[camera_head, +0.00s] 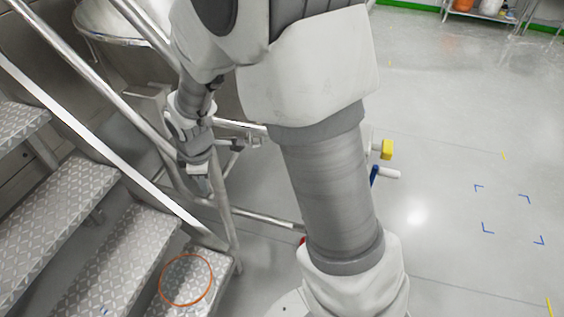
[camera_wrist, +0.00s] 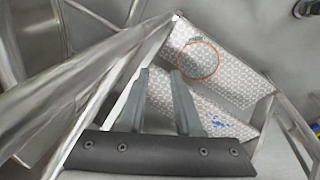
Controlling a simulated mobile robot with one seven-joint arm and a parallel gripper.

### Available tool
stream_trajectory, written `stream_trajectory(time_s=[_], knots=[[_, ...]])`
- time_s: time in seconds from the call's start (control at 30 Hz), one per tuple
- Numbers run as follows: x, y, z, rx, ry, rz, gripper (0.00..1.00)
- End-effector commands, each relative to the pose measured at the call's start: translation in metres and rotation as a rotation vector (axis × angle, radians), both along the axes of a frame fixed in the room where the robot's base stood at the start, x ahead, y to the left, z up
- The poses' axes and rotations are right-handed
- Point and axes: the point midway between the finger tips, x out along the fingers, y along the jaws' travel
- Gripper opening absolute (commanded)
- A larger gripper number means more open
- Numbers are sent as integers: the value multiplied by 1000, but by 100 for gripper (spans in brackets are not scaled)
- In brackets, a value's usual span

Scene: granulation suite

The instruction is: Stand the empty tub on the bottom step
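The bottom step (camera_head: 222,264) is a patterned metal tread at the lower left of the head view. A thin orange ring (camera_head: 186,280) lies on it, and bare tread shows inside the ring. The wrist view also shows the step (camera_wrist: 236,82) and the ring (camera_wrist: 197,60), ahead of the fingertips. My gripper (camera_wrist: 160,72) is open, with nothing between its fingers. In the head view my gripper (camera_head: 199,182) hangs by the stair rail, above and behind the bottom step. I cannot make out the empty tub in either view.
Higher steps (camera_head: 120,257) rise to the left, with a sloping metal handrail (camera_head: 95,82) beside my gripper. A rack at the top right holds an orange container (camera_head: 463,4) and a white one (camera_head: 490,6), both cut off. Open floor (camera_head: 470,130) with blue corner marks lies right.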

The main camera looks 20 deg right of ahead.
Motion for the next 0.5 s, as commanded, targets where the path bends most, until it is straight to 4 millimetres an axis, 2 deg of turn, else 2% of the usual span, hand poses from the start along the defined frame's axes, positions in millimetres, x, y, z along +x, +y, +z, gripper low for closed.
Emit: stream_trajectory(time_s=[0.03, 0.2, 0.5], knots=[[-5, -9, 22, 18, -20, -66, 33], [-30, -38, 78, 85, -56, -300, 33], [-95, -80, 153, 225, -119, -697, 33]])
